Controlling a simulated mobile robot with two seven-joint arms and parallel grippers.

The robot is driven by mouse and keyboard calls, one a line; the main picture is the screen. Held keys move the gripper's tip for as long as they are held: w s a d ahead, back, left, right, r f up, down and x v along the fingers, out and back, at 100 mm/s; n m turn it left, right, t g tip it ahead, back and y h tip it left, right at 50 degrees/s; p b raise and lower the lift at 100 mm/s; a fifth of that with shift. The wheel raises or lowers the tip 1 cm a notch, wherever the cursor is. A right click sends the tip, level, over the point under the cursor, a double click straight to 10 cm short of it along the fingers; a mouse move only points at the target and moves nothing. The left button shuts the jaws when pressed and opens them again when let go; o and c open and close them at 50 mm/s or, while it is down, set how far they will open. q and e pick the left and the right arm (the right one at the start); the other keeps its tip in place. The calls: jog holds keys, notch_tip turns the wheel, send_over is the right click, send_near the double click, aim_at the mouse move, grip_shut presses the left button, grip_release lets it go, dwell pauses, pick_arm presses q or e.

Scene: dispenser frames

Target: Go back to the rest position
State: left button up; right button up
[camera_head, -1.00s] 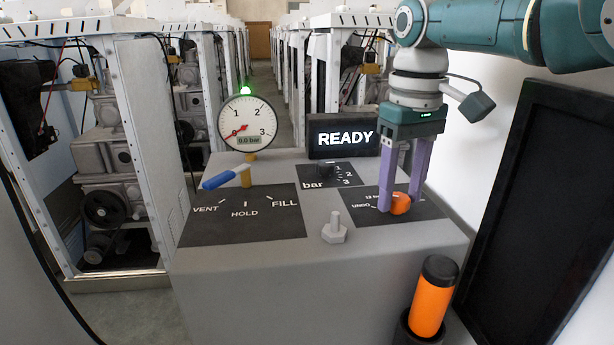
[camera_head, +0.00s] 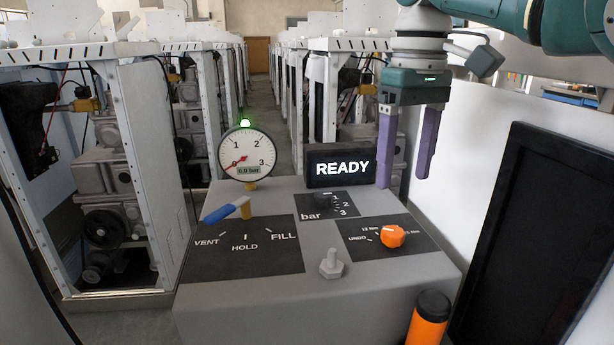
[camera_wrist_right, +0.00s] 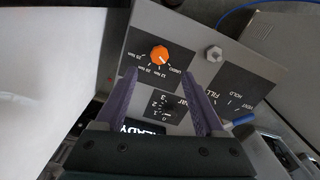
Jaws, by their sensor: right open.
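My right gripper (camera_head: 406,145) is open and empty, with its two purple fingers apart above the back right of the grey console (camera_head: 315,275). The orange knob (camera_head: 392,236) sits on the console's right black panel, below the fingers and clear of them. In the right wrist view, the orange knob (camera_wrist_right: 159,54) lies ahead between the fingers (camera_wrist_right: 160,95), with nothing held. My left gripper is not in view.
The console carries a gauge (camera_head: 247,153) reading 0.0 bar, a READY display (camera_head: 341,166), a blue-handled lever (camera_head: 226,210) and a hex bolt (camera_head: 331,264). An orange cylinder (camera_head: 427,320) stands at the front right. A dark panel (camera_head: 540,235) leans at the right.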

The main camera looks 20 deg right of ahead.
jog(key=shift+r, duration=0.25)
